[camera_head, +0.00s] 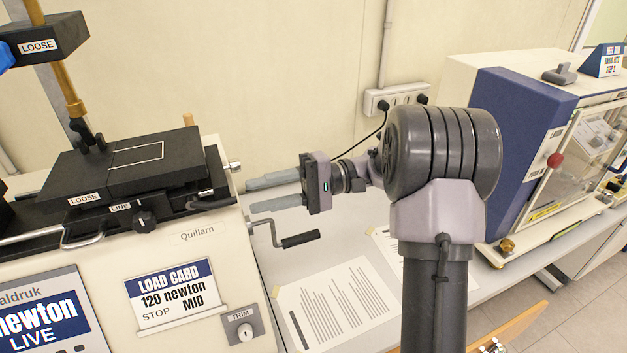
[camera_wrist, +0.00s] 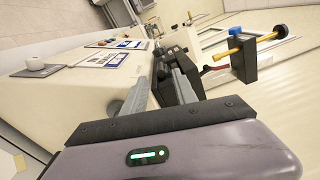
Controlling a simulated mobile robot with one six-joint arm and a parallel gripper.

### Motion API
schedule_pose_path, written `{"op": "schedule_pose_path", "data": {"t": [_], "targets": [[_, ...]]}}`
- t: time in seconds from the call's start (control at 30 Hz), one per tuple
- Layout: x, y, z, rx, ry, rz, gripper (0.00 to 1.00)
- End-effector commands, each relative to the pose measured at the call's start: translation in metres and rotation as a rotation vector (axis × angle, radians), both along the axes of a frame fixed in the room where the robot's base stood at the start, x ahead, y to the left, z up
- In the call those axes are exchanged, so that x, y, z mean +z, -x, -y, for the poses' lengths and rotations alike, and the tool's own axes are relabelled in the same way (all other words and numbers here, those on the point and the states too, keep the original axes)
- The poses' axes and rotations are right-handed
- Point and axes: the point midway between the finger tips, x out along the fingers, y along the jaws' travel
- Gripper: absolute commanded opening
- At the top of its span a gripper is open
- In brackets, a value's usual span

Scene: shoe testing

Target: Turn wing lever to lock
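The machine at left (camera_head: 195,255) carries a black block platform (camera_head: 165,160) with a LOOSE label. A small black wing-shaped knob (camera_head: 145,222) sits on its front beside the LINE label. Another black lever-like part (camera_head: 84,136) stands on the platform; I cannot tell for sure which is the wing lever. My gripper (camera_head: 250,197) points left at the machine's right side, its two grey fingers apart and nothing seen between them. In the wrist view my gripper (camera_wrist: 163,76) faces the black platform parts, partly hidden by the fingers.
A crank handle (camera_head: 300,240) sticks out from the machine's right side, below my gripper. A brass post with a black LOOSE block (camera_head: 45,38) rises at upper left. Papers (camera_head: 335,303) lie on the bench. A blue and cream cabinet (camera_head: 520,150) stands right. A wall socket (camera_head: 398,97) is behind.

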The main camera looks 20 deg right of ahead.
Motion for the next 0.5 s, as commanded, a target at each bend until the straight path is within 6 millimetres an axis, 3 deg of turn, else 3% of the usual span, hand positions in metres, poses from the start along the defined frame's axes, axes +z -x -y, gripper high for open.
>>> {"op": "schedule_pose_path", "data": {"t": [0.1, 0.3, 0.5], "targets": [[0.001, 0.002, 0.036, -0.004, 0.000, -0.001, 0.34], [0.001, 0.006, 0.088, -0.002, -0.001, -0.002, 0.34], [0.000, 0.007, 0.109, 0.001, 0.000, -0.002, 0.34]]}}
